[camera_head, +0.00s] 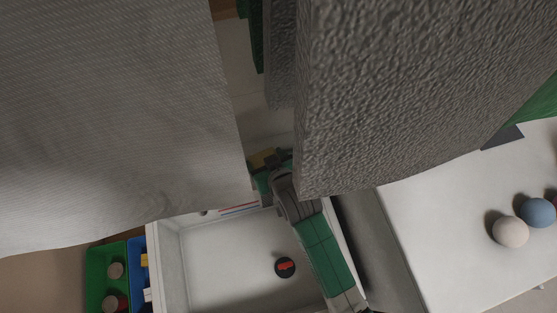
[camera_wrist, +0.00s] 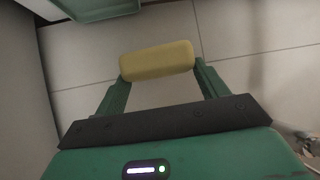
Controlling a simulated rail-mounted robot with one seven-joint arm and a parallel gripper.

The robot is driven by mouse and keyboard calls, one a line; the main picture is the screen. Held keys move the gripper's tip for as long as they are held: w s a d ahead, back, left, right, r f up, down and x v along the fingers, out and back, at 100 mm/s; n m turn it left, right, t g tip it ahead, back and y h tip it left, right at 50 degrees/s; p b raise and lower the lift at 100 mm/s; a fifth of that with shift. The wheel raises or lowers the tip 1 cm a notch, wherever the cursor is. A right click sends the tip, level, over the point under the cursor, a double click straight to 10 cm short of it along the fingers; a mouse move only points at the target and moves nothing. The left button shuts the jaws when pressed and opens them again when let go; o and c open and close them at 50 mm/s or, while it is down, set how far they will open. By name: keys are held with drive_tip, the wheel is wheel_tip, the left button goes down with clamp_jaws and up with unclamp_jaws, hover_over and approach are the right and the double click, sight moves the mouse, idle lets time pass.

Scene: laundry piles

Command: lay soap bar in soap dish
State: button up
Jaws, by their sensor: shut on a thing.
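A yellow soap bar (camera_wrist: 157,61) with rounded ends is held crosswise between the two green fingers of my gripper (camera_wrist: 160,68) in the wrist view. The gripper is shut on it, and pale tiles show beyond it. No soap dish can be made out for certain. A green tray-like thing (camera_wrist: 100,9) is cut off at the top left of the wrist view; I cannot tell what it is.
A large pale cloth (camera_head: 110,110) and a rough grey cloth (camera_head: 410,80) hang close on either side. The white basin (camera_head: 215,275) holds a round black-and-red piece (camera_head: 285,267). A green bin (camera_head: 93,262) stands left; several balls, one blue (camera_head: 537,212), lie right.

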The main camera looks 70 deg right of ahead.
drive_tip(key=s+d+m+g+h, duration=0.1)
drive_tip(key=s+d+m+h, duration=0.15)
drive_tip(key=d, duration=0.35)
drive_tip(key=shift+n+y, duration=0.25)
drive_tip(key=shift+y, duration=0.2)
drive_tip(key=f, duration=0.3)
drive_tip(key=f+b, duration=0.1)
drive_tip(key=f, duration=0.5)
drive_tip(key=shift+s+a+f+b, duration=0.15)
drive_tip(key=shift+s+f+b, duration=0.1)
drive_tip(key=shift+s+b, duration=0.1)
drive_tip(key=shift+f, duration=0.2)
drive_tip(key=o, duration=1.1)
drive_tip(key=shift+s+a+r, duration=0.15)
drive_tip(key=shift+a+r, duration=0.1)
drive_tip(key=shift+r, duration=0.25)
drive_tip(key=p+v, duration=0.1)
drive_tip(key=v, duration=1)
drive_tip(key=shift+p, duration=0.4)
drive_tip(key=shift+r, duration=0.15)
